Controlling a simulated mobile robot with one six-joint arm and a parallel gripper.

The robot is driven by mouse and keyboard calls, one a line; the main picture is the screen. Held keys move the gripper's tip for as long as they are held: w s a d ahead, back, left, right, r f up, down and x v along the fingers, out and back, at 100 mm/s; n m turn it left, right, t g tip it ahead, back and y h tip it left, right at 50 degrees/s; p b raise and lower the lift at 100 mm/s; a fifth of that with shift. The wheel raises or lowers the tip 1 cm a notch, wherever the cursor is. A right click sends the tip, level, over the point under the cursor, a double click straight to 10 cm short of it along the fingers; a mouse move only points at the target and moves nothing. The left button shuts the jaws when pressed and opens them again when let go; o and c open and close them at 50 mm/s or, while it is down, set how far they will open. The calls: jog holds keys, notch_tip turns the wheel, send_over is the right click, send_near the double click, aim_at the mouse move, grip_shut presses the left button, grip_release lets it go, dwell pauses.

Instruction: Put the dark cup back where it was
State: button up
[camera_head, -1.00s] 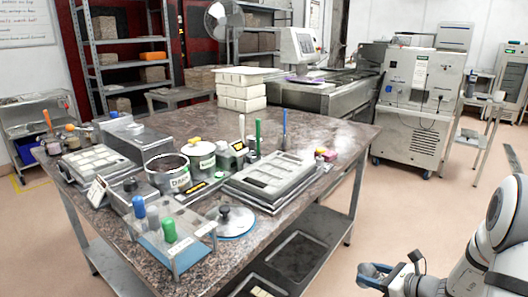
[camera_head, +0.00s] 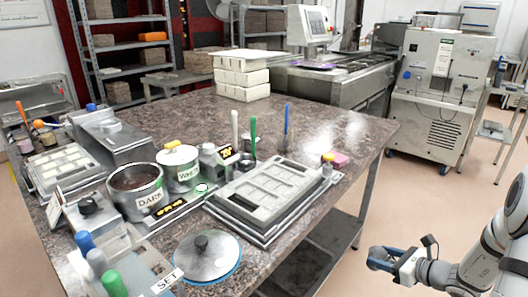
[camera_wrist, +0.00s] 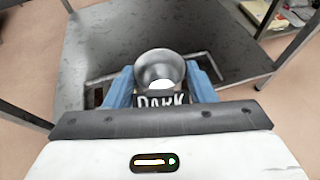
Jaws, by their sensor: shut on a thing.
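My gripper (camera_head: 378,258) is at the lower right in the head view, off the right side of the table and apart from it. In the wrist view its blue fingers (camera_wrist: 160,88) are shut on the dark cup (camera_wrist: 158,64), a small grey metal cup labelled DARK. I see into its open mouth; a bright patch shows low inside. In the head view I cannot make out the cup clearly between the fingers. The open pot labelled DARK (camera_head: 149,200) stands on the stone-topped table (camera_head: 330,125), beside a WHITE pot (camera_head: 186,178) with a yellow knob.
A round lid (camera_head: 207,270) lies at the table's front. A rack marked SET (camera_head: 160,284) with coloured handles is at front left. A mould tray (camera_head: 270,190) and upright tools (camera_head: 253,135) occupy the middle. White blocks (camera_head: 242,78) stand behind. The table's right end is mostly clear.

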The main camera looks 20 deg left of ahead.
jog(key=shift+w+d, duration=0.1)
jog(key=shift+w, duration=0.25)
jog(key=shift+r, duration=0.15)
